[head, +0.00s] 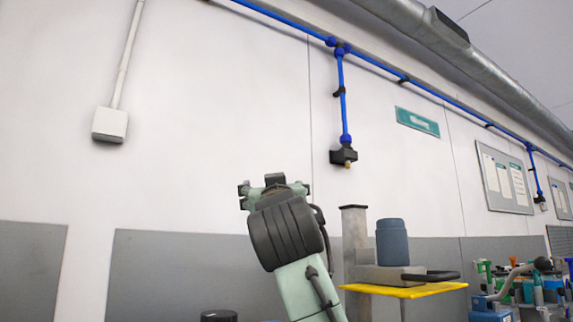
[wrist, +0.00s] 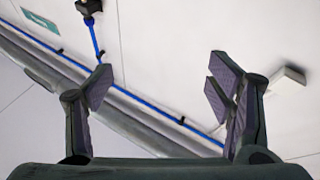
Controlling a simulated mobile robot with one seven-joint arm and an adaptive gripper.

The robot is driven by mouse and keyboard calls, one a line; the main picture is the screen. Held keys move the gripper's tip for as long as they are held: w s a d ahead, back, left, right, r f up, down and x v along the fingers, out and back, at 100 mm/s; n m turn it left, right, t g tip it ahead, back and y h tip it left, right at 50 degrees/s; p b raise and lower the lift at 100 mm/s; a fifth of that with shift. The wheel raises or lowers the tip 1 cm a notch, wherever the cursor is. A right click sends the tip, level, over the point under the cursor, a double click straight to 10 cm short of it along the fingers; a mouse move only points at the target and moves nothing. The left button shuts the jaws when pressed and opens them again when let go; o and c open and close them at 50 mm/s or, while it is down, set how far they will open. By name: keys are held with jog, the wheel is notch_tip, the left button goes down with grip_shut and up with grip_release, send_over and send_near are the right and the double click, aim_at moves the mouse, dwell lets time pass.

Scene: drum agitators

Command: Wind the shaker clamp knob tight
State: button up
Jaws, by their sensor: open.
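My gripper (wrist: 160,88) is open and empty, its two dark finger pads wide apart in the wrist view, with only wall, pipe and ceiling behind them. In the head view my arm rises at bottom centre, and its fingers are hard to make out. To its right, a blue-grey drum (head: 391,243) stands upright on a grey block beside a grey post (head: 355,232), above a yellow platform (head: 412,291). A black bar-like part (head: 431,276) sticks out right of the drum. I cannot tell a clamp knob apart here. My gripper touches none of these.
A crowded group of bottles and tools (head: 525,285) stands at the lower right. A dark round lid (head: 219,316) shows at the bottom edge. A blue pipe (head: 342,95) drops down the wall to a black fitting (head: 343,156). The air left of my arm is free.

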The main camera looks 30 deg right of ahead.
jog(key=r, duration=0.1)
jog(key=s+d+r+t+h, duration=0.1)
jog(key=r, duration=0.1)
jog(key=r+t, duration=0.1)
jog(key=r, duration=0.1)
jog(key=shift+s+d+n+h, duration=0.3)
jog(key=shift+s+n, duration=0.1)
